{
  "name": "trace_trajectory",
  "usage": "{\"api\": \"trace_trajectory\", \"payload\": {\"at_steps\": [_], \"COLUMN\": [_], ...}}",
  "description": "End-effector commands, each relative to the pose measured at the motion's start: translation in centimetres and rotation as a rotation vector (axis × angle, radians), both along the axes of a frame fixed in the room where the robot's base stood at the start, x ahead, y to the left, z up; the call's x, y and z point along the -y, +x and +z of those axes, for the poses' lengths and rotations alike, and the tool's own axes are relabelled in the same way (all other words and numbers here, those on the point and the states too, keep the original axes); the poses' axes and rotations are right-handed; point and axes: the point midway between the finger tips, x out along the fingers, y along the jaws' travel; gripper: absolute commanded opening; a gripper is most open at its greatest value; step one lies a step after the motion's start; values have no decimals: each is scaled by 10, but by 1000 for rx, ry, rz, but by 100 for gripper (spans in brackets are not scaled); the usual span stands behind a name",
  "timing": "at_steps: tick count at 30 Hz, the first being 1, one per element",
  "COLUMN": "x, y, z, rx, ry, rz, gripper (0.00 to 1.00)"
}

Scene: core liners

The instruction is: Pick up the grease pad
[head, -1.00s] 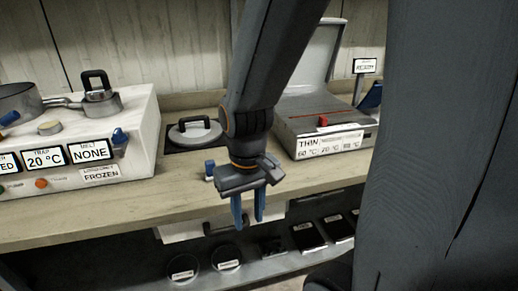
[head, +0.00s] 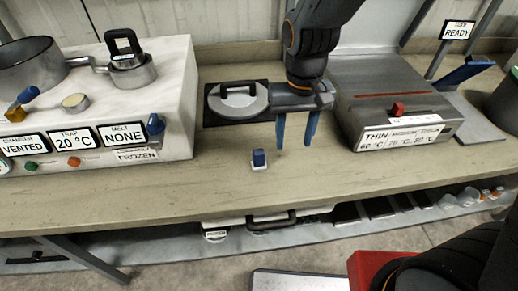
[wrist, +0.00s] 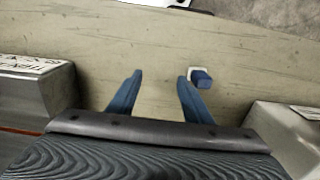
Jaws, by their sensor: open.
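A small blue block on a white base (head: 259,161), which I take to be the grease pad, sits upright on the wooden bench near its front edge. It also shows in the wrist view (wrist: 201,78), just right of the right fingertip. My gripper (head: 294,143) points down over the bench, to the right of the pad and apart from it in the head view. Its two blue fingers are spread with nothing between them, as the wrist view (wrist: 160,76) also shows. The height of the fingertips above the bench is hard to tell.
A white heater block (head: 178,80) with pots and labels stands left. A round lid with a handle (head: 238,101) lies on a dark plate behind the pad. A grey box labelled THIN (head: 395,95) stands close right of my gripper. Bare bench (head: 180,190) surrounds the pad.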

Motion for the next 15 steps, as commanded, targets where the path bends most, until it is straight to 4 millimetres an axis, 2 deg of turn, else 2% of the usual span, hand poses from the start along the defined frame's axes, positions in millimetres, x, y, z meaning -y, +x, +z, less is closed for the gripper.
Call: {"api": "trace_trajectory", "payload": {"at_steps": [1, 3, 6, 9, 15], "x": [-24, -49, -75, -89, -92], "y": [-3, -6, -9, -12, -13], "z": [11, 16, 20, 20, 3], "rx": [-4, -4, -5, -5, -8], "ry": [-2, -2, -4, -4, -5], "rz": [34, 63, 92, 106, 110], "gripper": [45, 45, 45, 45, 45]}}
